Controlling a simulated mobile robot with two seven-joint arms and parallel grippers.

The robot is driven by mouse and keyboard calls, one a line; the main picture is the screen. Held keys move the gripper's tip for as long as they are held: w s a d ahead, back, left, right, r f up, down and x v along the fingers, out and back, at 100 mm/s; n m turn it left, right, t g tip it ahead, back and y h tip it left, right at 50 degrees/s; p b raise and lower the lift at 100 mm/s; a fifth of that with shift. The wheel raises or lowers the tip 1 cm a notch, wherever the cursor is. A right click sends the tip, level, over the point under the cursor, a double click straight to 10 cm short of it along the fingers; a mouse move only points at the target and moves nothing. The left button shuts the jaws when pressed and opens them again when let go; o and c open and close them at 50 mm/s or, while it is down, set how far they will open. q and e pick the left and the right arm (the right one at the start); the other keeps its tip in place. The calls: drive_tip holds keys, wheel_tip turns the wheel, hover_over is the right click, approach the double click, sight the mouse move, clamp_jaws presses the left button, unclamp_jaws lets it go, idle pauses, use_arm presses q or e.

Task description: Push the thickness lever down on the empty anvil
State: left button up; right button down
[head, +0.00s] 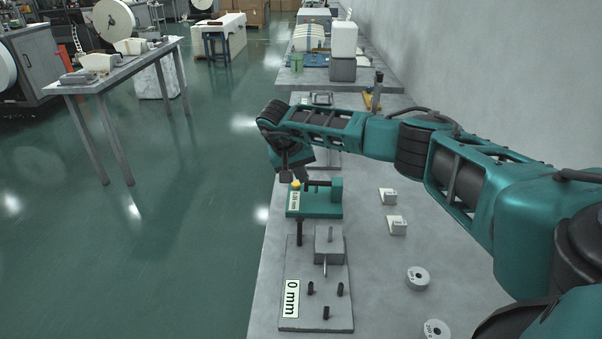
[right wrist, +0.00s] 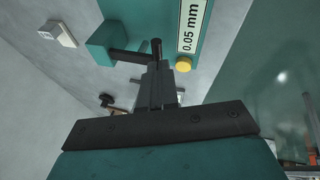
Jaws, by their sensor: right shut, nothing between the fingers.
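The teal thickness gauge (head: 322,210) stands on the bench, its label reading 0.05 mm. A yellow round knob (head: 296,185) and a dark horizontal arm show on it. In the right wrist view, the gauge (right wrist: 213,38) has the yellow knob (right wrist: 183,64) beside a dark lever-like rod (right wrist: 156,47). My right gripper (head: 291,176) is over the gauge's left end, fingers down. Its fingers (right wrist: 157,72) are shut and empty, close to the rod's end; I cannot tell whether they touch. The anvil is not clearly visible. My left gripper is out of view.
A grey plate (head: 290,265) labelled 0 mm, with a block and black pegs, lies nearer on the bench. Two small white tags (head: 397,225) and two grey weights (head: 418,278) stand to the right. My right arm spans above the bench. The wall is at the right.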

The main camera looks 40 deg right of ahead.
drive_tip(key=shift+s+d+r+p, duration=0.25)
drive_tip(key=shift+s+d+p, duration=0.25)
drive_tip(key=shift+d+p, duration=0.1)
drive_tip(key=w+v, duration=0.1)
drive_tip(key=v, duration=1.1)
drive_tip(key=shift+s+a+r, duration=0.3)
drive_tip(key=shift+s+a, duration=0.05)
drive_tip(key=shift+s, duration=0.1)
